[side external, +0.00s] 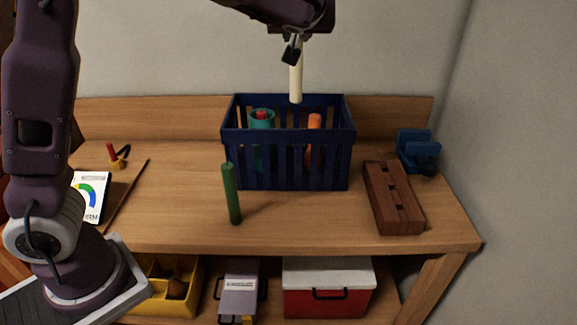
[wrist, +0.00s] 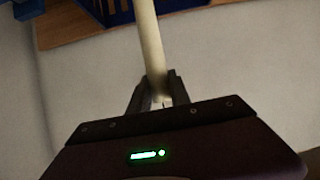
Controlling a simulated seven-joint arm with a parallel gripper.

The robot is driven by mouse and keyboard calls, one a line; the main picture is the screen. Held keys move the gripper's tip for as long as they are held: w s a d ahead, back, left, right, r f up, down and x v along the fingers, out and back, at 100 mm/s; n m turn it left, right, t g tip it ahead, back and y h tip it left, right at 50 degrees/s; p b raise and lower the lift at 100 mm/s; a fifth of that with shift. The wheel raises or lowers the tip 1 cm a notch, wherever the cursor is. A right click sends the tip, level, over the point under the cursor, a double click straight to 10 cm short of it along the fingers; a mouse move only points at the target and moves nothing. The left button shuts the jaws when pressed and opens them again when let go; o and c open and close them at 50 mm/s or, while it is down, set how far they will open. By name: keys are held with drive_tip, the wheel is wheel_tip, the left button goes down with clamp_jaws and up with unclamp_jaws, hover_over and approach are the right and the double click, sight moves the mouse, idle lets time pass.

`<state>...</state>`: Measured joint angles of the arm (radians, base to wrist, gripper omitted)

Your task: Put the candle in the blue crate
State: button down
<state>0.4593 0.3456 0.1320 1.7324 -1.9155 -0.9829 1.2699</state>
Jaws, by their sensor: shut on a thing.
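A cream candle (side external: 296,80) hangs upright from my gripper (side external: 293,47), which is shut on its upper end. The candle's lower end is over the blue crate (side external: 285,160), around the height of its back rim in the side view. In the wrist view the candle (wrist: 152,45) runs up from between the fingers of my gripper (wrist: 157,95). Part of the blue crate (wrist: 112,10) shows at the top edge there. The crate holds a teal item (side external: 262,122) and an orange candle (side external: 314,123), partly hidden by its slats. A green candle (side external: 231,193) stands on the workbench in front of the crate.
A brown wooden block (side external: 392,198) and a blue vise-like item (side external: 418,150) are right of the crate. A tablet (side external: 91,196) and a thin brown stick (side external: 128,200) lie on the left of the workbench (side external: 300,222). A red cooler (side external: 328,290) sits below.

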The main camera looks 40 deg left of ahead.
sight(289, 140)
wheel_tip(289, 140, down, 21)
drive_tip(key=a, duration=0.2)
drive_tip(key=shift+a+n+g, duration=0.2)
drive_tip(key=shift+n+g, duration=0.2)
drive_tip(key=shift+f, duration=0.15)
drive_tip(key=shift+f, duration=0.1)
